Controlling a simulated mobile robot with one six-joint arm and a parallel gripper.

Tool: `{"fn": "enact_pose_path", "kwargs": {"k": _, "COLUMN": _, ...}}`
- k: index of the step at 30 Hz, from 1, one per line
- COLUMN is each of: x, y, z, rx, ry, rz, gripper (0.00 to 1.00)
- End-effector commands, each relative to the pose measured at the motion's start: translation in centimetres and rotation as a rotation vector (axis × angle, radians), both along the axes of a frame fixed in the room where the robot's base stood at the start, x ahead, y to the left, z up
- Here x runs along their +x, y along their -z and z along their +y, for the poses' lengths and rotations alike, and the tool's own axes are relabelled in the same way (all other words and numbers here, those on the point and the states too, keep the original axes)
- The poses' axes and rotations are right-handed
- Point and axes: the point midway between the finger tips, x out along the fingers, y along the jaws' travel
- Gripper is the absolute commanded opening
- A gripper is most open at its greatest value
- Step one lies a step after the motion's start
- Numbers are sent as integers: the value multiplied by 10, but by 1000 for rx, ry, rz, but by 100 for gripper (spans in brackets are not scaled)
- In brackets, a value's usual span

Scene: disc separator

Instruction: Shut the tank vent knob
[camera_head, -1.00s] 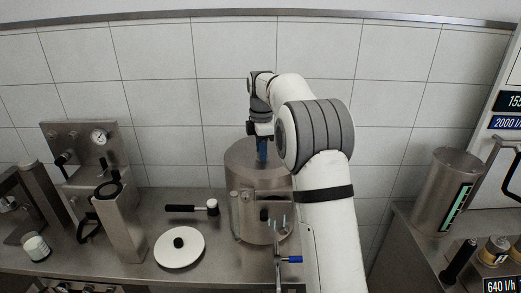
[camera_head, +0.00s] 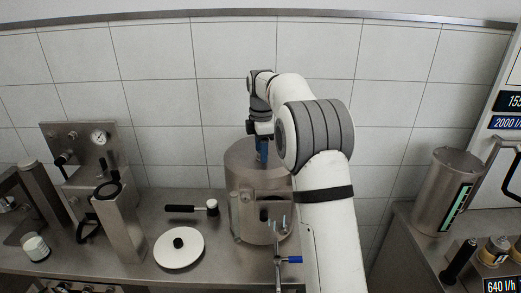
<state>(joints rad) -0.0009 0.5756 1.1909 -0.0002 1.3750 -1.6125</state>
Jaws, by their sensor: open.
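The steel tank (camera_head: 250,208) stands on the bench near the wall, in the middle of the view. My gripper (camera_head: 263,150) points down at the top of the tank, with its blue fingers at or just above the lid. The fingers are open, though the gap between them is hard to see from here. I cannot make out the vent knob; it may be hidden behind the fingers or my arm. My white arm covers the right side of the tank.
A blue-handled valve (camera_head: 292,259) sits below the tank's front. A black-handled mallet (camera_head: 190,209) and a white disc with a black knob (camera_head: 179,254) lie to the left. A steel canister (camera_head: 440,195) stands at the right. A gauge panel (camera_head: 88,150) stands far left.

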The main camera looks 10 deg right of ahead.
Motion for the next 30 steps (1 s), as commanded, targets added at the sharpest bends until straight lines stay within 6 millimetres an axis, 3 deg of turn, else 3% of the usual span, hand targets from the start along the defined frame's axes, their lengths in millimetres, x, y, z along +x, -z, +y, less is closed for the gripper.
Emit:
{"fn": "enact_pose_path", "kwargs": {"k": 9, "x": 1, "y": -50, "z": 0, "rx": 0, "ry": 0, "rz": -4, "gripper": 52}}
{"fn": "enact_pose_path", "kwargs": {"k": 15, "x": 1, "y": -71, "z": 0, "rx": 0, "ry": 0, "rz": -2, "gripper": 52}}
{"fn": "enact_pose_path", "kwargs": {"k": 30, "x": -7, "y": -77, "z": 0, "rx": -1, "ry": 37, "rz": -9, "gripper": 52}}
